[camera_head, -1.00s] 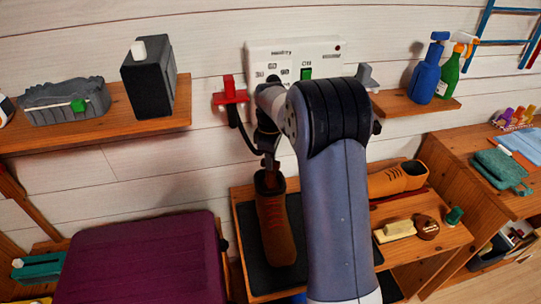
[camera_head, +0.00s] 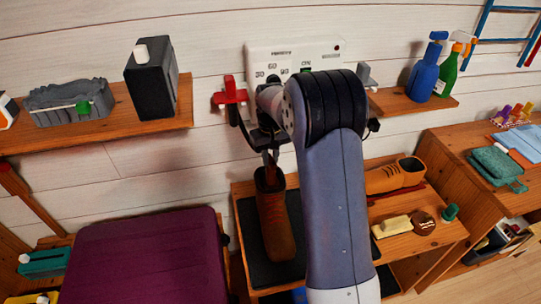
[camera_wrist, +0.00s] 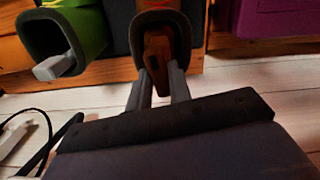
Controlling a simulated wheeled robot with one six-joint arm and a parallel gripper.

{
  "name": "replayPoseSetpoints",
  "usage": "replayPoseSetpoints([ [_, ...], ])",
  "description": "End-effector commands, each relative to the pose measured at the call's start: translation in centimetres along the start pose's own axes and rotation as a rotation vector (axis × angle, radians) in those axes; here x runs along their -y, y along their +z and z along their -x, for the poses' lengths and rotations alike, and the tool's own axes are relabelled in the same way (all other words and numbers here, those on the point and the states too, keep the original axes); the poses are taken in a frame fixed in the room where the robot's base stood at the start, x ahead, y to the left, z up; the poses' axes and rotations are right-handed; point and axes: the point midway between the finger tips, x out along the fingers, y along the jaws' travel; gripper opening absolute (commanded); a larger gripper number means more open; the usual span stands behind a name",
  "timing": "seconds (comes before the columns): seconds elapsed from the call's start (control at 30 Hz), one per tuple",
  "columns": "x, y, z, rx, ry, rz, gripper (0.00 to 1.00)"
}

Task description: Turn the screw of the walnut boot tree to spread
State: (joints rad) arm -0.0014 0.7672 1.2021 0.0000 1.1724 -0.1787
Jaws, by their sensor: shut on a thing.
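A brown laced boot (camera_head: 277,225) stands upright on a dark mat (camera_head: 252,240) on the wooden bench. The brown wooden boot tree (camera_wrist: 158,48) sits in the boot's opening, and its top also shows in the head view (camera_head: 268,178). My gripper (camera_wrist: 162,80) is above the opening, shut on the top end of the boot tree, with one grey finger on each side. The screw cannot be made out apart from the brown piece between the fingers. The tree's lower part is hidden inside the boot.
A green boot-like thing (camera_wrist: 88,30) with a pale block in it stands beside the boot. An orange-brown shoe (camera_head: 395,176), a cream brush (camera_head: 391,226) and a round brown tin (camera_head: 424,222) are on the bench's right. A purple padded seat (camera_head: 145,260) is at left.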

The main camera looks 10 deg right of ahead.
Motion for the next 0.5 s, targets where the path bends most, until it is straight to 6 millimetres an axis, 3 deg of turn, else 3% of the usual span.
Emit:
replayPoseSetpoints([
  [0.5, -0.01, -0.01, 0.02, -0.001, 0.000, -0.186, 0.00],
])
